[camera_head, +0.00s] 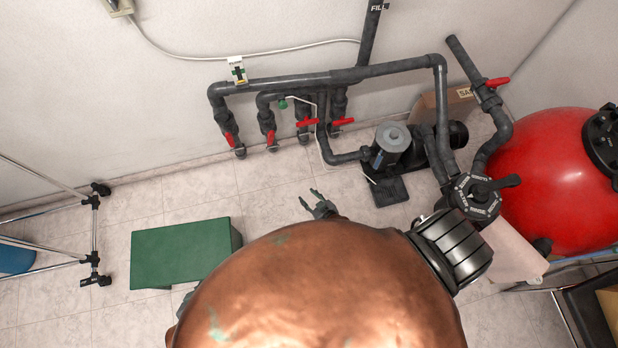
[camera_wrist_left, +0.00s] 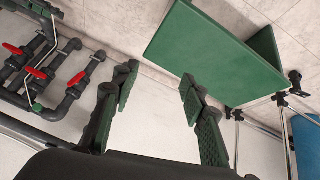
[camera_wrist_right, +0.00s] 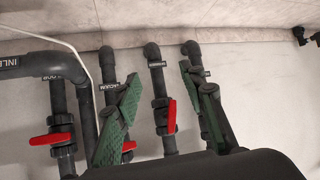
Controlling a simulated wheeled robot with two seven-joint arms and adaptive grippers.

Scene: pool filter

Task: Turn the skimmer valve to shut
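A row of grey valves with red handles sits low on the wall in the head view. The two left handles, the far-left one (camera_head: 229,140) and its neighbour (camera_head: 270,138), lie along their pipes; the two right ones (camera_head: 307,122) (camera_head: 342,121) lie crosswise. I cannot read which valve is the skimmer's. My right gripper (camera_head: 310,196) is open and empty, before the row. In the right wrist view its fingers (camera_wrist_right: 159,73) frame a labelled pipe with a lengthwise red handle (camera_wrist_right: 171,117). My left gripper (camera_wrist_left: 156,78) is open and empty; my arm hides it in the head view.
A green step (camera_head: 180,252) stands on the floor at left, beside a metal rack (camera_head: 95,235). A pump (camera_head: 392,142), a multiport valve (camera_head: 475,197) and a red filter tank (camera_head: 550,175) fill the right. Tiled floor before the valves is clear.

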